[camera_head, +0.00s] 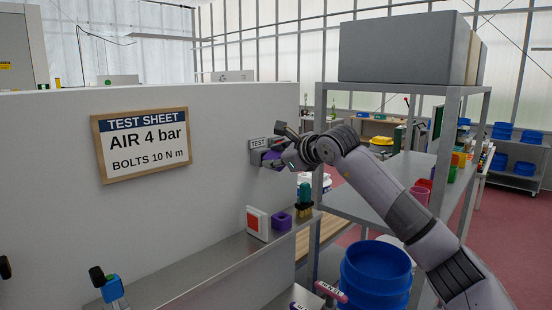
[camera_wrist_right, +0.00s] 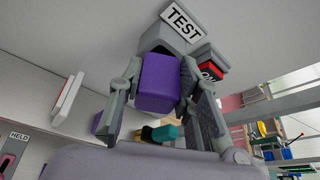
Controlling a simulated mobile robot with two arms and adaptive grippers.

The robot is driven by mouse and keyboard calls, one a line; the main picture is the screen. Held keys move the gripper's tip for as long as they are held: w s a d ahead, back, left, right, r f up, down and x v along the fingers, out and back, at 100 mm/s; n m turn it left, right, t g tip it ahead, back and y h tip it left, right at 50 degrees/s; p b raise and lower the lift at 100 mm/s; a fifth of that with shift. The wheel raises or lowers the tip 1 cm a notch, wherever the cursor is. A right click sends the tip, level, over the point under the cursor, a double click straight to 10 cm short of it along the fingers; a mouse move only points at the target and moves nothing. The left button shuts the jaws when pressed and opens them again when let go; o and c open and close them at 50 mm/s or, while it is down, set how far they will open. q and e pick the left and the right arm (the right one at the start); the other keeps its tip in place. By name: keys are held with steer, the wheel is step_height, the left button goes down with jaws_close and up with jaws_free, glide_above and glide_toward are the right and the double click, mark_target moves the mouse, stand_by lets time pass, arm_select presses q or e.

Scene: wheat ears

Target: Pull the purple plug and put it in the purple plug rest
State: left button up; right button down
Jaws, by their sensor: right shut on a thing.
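The purple plug (camera_wrist_right: 158,82) is a purple block between the two fingers of my right gripper (camera_wrist_right: 160,88). It sits at the grey socket box (camera_wrist_right: 165,42) under the TEST label; whether it is still seated cannot be told. In the head view my right gripper (camera_head: 277,150) is at this wall box, shut on the plug (camera_head: 270,156), mostly hidden by the fingers. The purple plug rest (camera_head: 282,221), a purple block with a dark opening, stands on the metal shelf below. My left gripper is not in view.
Next to the rest on the shelf (camera_head: 205,264) are a white-and-red switch block (camera_head: 257,222) and a green-topped item (camera_head: 304,197). A TEST SHEET sign (camera_head: 141,144) hangs on the wall. A grey rack (camera_head: 357,197) and blue buckets (camera_head: 374,272) stand right.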

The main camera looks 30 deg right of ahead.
stand_by(0.4)
steer(key=shift+s+d+f+b, duration=0.15)
steer(key=shift+s+d+b, duration=0.1)
steer(key=shift+s+b, duration=0.4)
steer(key=s, duration=0.1)
steer(key=s+d+b, duration=0.1)
steer(key=shift+s+r, duration=0.2)
steer(key=shift+s, duration=0.15)
steer(key=shift+a+f, duration=0.15)
